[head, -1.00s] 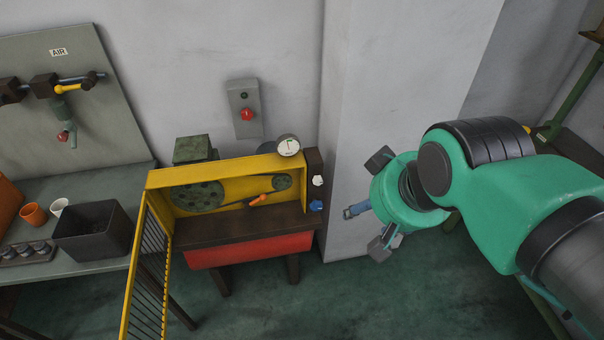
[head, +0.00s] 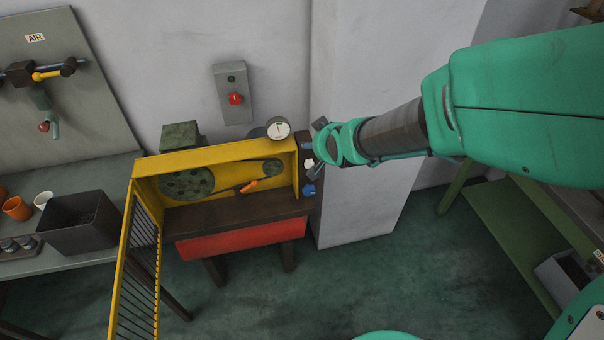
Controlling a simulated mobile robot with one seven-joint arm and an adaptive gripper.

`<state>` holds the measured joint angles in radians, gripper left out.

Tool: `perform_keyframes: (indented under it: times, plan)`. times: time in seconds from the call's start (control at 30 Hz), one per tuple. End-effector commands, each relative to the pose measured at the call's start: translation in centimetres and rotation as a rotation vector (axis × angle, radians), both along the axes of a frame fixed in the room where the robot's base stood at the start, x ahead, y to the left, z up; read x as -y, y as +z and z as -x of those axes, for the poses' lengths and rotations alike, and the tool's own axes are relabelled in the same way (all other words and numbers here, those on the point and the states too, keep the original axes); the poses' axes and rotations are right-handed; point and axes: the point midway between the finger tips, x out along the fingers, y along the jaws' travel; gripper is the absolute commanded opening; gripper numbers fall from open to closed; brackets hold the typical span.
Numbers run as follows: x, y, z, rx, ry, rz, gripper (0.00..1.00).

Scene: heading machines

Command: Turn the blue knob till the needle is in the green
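The blue knob (head: 309,190) sits low on the dark panel at the right end of the yellow machine (head: 216,151). A white knob (head: 309,164) is above it on the same panel. The round gauge (head: 278,129) stands on top of the machine's right end; its needle looks near upright, with a green patch too small to read exactly. My gripper (head: 318,150) is at the panel's upper right, close to the white knob and above the blue knob. Its fingers are mostly hidden by the wrist, and I cannot tell whether it touches anything.
A yellow barred guard (head: 140,265) stands swung open at the machine's left. A grey wall box with a red button (head: 235,98) hangs behind. A pale wall column (head: 365,200) is right of the panel. A bench at left holds a dark bin (head: 80,225) and an orange cup (head: 17,208).

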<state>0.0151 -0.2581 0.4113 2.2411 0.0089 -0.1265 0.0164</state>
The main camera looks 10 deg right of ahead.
Motion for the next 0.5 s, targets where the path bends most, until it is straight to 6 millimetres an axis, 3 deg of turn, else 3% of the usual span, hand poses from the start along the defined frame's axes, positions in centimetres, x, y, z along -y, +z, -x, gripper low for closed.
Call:
perform_keyframes:
  times: [0.03, 0.2, 0.5]
  plan:
    - [0.1, -2.1, -1.2, 0.013, -0.002, 0.000, 0.59]
    - [0.4, -7.1, -4.6, 0.087, -0.010, -0.001, 0.59]
    - [1.0, -16.3, -8.1, 0.218, -0.023, -0.001, 0.59]
